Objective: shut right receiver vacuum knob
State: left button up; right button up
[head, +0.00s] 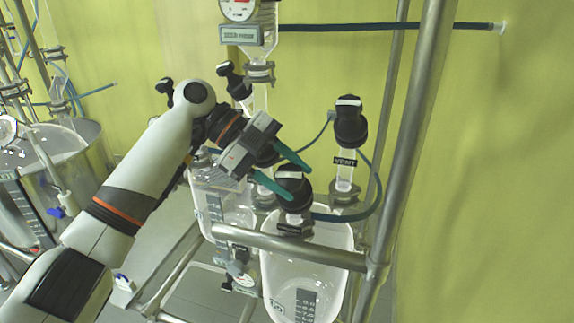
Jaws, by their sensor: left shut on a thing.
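The right receiver (335,240) is a clear glass vessel with a graduated scale, at the lower middle of the head view. Above it, a black knob (291,186) with a white bar on top sits on a short glass neck. This appears to be the vacuum knob; a small dark label below it is too small to read. My left gripper (299,183) reaches in from the left, its two green fingers on either side of this knob, shut on it. The fingers partly cover the knob. My right gripper is not in view.
A black VENT knob (348,122) stands just right and behind. A metal rail (290,245) crosses in front of the receiver, joined to a slanted post (410,130). A dark hose (375,190) loops at right. Another glass receiver (212,192) stands left.

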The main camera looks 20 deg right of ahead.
aim_at(281, 170)
pick_arm(q)
jog(key=shift+m+y, duration=0.3)
jog(key=shift+y, duration=0.1)
jog(key=shift+f+p, duration=0.1)
jog(key=shift+p, duration=0.2)
jog(key=o, duration=1)
jog(key=b+v, duration=0.2)
jog(key=v, duration=0.4)
jog(key=shift+w+a, duration=0.1)
jog(key=shift+w, duration=0.25)
jog(key=v, duration=0.5)
jog(key=shift+w+a+r+p, duration=0.1)
jog(key=shift+w+r+p, duration=0.05)
jog(key=shift+r+p, duration=0.15)
